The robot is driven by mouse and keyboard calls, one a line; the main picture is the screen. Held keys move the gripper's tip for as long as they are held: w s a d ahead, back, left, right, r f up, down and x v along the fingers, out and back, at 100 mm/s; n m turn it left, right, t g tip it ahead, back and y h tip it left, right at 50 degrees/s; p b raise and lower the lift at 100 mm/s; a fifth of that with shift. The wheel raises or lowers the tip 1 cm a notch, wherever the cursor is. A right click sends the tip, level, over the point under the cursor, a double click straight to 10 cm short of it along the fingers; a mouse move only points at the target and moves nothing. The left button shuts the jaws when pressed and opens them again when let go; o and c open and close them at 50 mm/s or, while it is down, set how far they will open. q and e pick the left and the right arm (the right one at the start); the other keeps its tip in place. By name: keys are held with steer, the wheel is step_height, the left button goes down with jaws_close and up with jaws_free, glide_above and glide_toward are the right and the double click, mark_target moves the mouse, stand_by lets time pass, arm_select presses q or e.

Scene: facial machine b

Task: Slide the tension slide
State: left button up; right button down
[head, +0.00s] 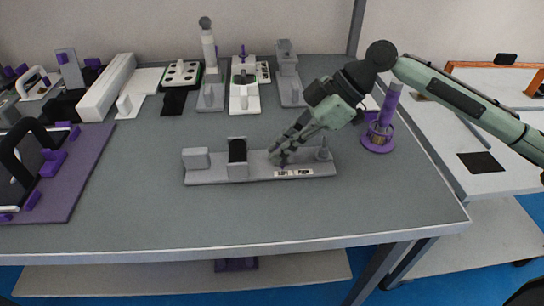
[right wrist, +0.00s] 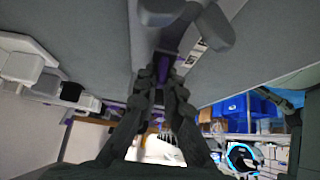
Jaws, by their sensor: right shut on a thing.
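The tension slide (head: 260,173) is a long grey base on the grey table. A grey block (head: 196,158) stands at its left end, a black-faced block (head: 237,150) near its middle and a small round post (head: 323,152) at its right end. A white label is on its front edge. My right gripper (head: 279,158) reaches down from the right onto the base, between the black-faced block and the label. It is shut on a small part of the slide, which the fingers mostly hide. In the right wrist view the fingers (right wrist: 165,72) meet against the grey base. My left gripper is out of view.
Several devices line the table's back, including a white one (head: 244,98). A purple board (head: 75,190) lies at the left. The table in front of the slide is clear.

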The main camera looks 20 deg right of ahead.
steer(key=c, duration=1.8)
jaws_free()
steer(key=shift+r, duration=2.55)
